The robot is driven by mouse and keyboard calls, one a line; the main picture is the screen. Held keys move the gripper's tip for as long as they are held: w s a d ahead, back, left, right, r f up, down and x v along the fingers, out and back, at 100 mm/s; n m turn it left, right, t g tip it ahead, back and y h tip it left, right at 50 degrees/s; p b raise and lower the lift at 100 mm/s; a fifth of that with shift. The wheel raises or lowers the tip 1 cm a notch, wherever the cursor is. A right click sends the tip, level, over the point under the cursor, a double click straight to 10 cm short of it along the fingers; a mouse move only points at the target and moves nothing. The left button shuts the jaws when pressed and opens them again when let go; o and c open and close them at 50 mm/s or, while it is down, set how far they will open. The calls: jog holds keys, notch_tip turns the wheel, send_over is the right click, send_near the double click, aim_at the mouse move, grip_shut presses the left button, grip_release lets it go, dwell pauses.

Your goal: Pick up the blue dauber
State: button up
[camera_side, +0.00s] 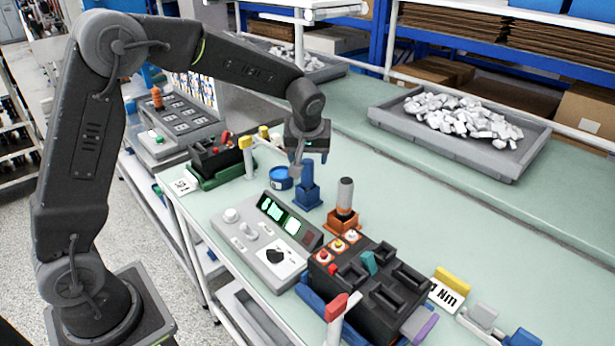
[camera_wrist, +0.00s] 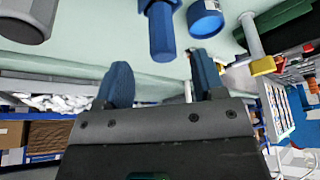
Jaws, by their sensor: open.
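The blue dauber (camera_side: 307,172) stands upright in a blue holder (camera_side: 308,197) on the pale green bench. In the wrist view the dauber (camera_wrist: 162,35) lies just beyond the fingertips, roughly in line with the gap between them. My gripper (camera_side: 299,170) is at the dauber's upper part in the side view, partly overlapping it. In the wrist view my gripper (camera_wrist: 161,78) has its two blue fingers spread with nothing between them. Whether a finger touches the dauber cannot be told.
A round blue tub (camera_side: 280,179) stands close left of the dauber. A grey test unit (camera_side: 262,240) and a black breaker block (camera_side: 372,288) lie in front.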

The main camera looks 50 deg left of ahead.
aim_at(307, 171)
jog(key=x, duration=0.7)
jog(key=shift+a+f, duration=0.2)
jog(key=c, duration=1)
jog(key=shift+r, duration=5.05)
